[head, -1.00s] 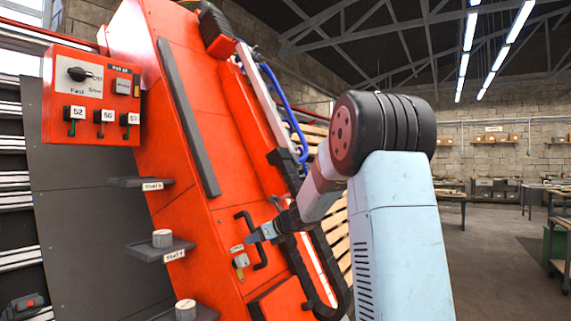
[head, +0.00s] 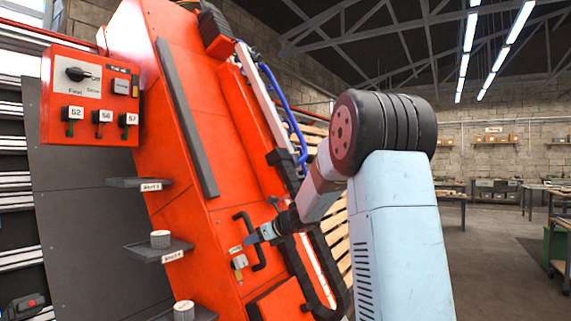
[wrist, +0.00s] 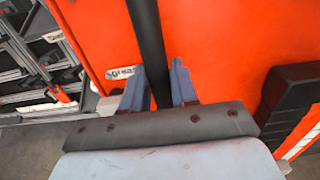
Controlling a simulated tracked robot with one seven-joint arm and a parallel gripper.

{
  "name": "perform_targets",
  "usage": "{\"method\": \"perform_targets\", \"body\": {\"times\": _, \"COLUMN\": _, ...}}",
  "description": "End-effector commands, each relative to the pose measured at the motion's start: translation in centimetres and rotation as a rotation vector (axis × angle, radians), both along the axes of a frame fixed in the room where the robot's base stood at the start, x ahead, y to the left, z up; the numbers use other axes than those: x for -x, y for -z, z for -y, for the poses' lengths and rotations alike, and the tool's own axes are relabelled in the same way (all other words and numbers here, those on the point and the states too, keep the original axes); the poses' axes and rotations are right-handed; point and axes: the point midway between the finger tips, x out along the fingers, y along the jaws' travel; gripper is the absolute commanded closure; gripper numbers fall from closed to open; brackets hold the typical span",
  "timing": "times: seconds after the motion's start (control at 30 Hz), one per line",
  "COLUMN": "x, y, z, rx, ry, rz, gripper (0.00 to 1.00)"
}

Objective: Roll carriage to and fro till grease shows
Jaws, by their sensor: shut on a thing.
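The carriage (head: 222,190) is a tall orange unit, tilted in the head view, with a black bar handle (head: 262,262) on its face. My gripper (head: 254,236) is shut around this handle. In the wrist view the dark bar (wrist: 148,40) passes between the two blue-grey fingers (wrist: 158,85) of my gripper, against an orange panel. Whether grease shows there is too small to tell.
An orange control box (head: 90,95) with a knob and tagged switches is at upper left. Dark shelves (head: 140,184) stick out left of the carriage, two bearing small pots (head: 160,239). Blue hoses (head: 283,100) run along its right side.

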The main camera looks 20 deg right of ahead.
Motion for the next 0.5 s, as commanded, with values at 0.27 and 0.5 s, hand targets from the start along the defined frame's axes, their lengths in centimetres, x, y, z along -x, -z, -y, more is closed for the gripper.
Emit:
{"method": "perform_targets", "body": {"times": 0.27, "x": 0.7, "y": 0.1, "z": -0.9, "rx": 0.001, "ry": 0.0, "rz": -0.003, "gripper": 1.0}}
{"method": "perform_targets", "body": {"times": 0.5, "x": 1.5, "y": 0.3, "z": -2.2, "rx": -0.002, "ry": -0.011, "rz": -0.007, "gripper": 1.0}}
